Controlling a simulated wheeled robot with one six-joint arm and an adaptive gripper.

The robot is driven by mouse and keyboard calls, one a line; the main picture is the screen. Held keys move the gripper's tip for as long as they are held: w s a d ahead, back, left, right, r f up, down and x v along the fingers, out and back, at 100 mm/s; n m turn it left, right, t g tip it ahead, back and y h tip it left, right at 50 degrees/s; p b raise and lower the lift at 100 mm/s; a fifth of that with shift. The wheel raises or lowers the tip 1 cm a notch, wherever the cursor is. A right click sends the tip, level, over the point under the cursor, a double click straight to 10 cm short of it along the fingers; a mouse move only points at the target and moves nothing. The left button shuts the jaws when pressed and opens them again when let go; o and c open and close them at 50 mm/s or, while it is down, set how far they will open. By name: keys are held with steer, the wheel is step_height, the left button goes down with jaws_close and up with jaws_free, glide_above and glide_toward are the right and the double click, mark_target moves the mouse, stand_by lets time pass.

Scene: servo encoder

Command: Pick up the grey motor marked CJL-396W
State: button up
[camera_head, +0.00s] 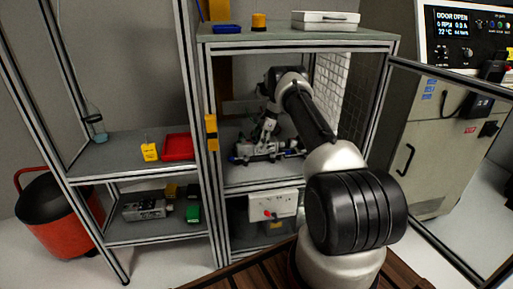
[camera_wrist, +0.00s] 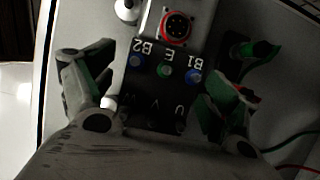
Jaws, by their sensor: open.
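In the wrist view a grey motor body (camera_wrist: 203,20) carries a red-ringed round connector (camera_wrist: 177,26) and a dark terminal block (camera_wrist: 150,88) marked B2, E, B1 and, dimly, U V W. No CJL-396W mark is legible, so I cannot tell if this is the named motor. My gripper (camera_wrist: 158,88) is open, with one finger on each side of the terminal block. I see no clear grip on it. In the head view my gripper (camera_head: 264,142) is low over the middle bay's shelf, and my arm partly hides what lies there.
Another grey, motor-like part (camera_head: 145,209) lies on the lower left shelf beside green and yellow items. A red tray (camera_head: 177,147) and a yellow tagged item (camera_head: 149,152) stand above it. Frame posts bound the bay. A white box (camera_head: 273,204) sits below. Thin green and red wires show at the wrist view's right.

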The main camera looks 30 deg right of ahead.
steer(key=x, duration=0.3)
steer(key=c, duration=1.8)
steer(key=shift+r, duration=0.1)
steer(key=shift+c, duration=0.7)
steer(key=shift+d+r, duration=0.1)
steer(key=shift+r, duration=1.6)
